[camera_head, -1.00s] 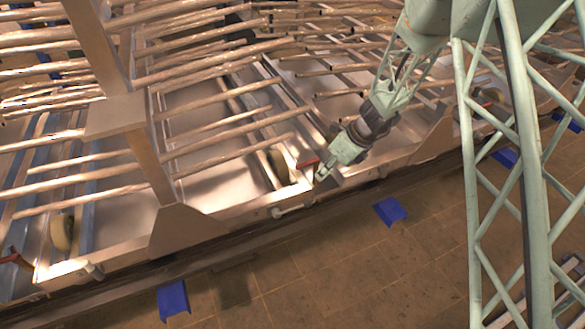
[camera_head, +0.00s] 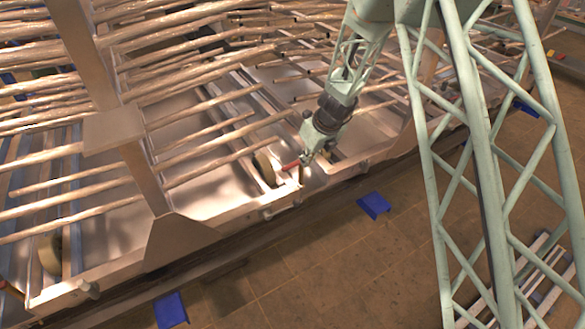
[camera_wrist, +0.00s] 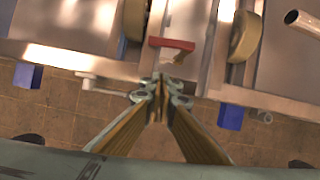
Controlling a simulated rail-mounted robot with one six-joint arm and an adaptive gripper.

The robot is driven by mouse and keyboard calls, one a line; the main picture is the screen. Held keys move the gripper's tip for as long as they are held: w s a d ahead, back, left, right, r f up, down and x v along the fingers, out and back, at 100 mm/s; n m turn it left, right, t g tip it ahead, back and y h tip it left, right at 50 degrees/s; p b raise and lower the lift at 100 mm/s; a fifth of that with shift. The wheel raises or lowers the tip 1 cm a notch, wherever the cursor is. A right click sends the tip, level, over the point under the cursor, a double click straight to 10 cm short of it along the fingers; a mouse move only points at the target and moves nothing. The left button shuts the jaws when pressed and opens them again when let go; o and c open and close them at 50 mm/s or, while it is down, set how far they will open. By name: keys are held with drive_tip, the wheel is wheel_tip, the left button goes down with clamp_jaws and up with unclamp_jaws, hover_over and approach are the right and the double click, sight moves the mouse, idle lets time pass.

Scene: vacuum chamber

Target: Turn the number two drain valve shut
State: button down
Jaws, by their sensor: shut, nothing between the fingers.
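A red valve handle (camera_head: 291,166) sits at the chamber's near edge, beside a round tan disc (camera_head: 265,168). In the wrist view my gripper (camera_wrist: 161,84) is shut and empty, with a small visible gap to the handle. No number on the valve can be read.
A second red handle (camera_head: 11,290) shows at the lower left. Rows of metal tubes (camera_head: 210,150) lie above the chamber floor. A short pipe (camera_head: 281,207) runs along the near edge. Blue brackets (camera_head: 373,205) stand by the tiled floor (camera_head: 310,265), which is open.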

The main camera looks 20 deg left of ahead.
sight(293, 166)
drive_tip(key=w+a+f+b, duration=0.2)
drive_tip(key=w+a+f, duration=0.2)
drive_tip(key=f, duration=0.5)
drive_tip(key=shift+w+a+f+b, duration=0.15)
drive_tip(key=shift+a+b, duration=0.2)
drive_tip(key=shift+a, duration=0.85)
drive_tip(key=shift+w+a+p, duration=0.2)
drive_tip(key=shift+p, duration=0.9)
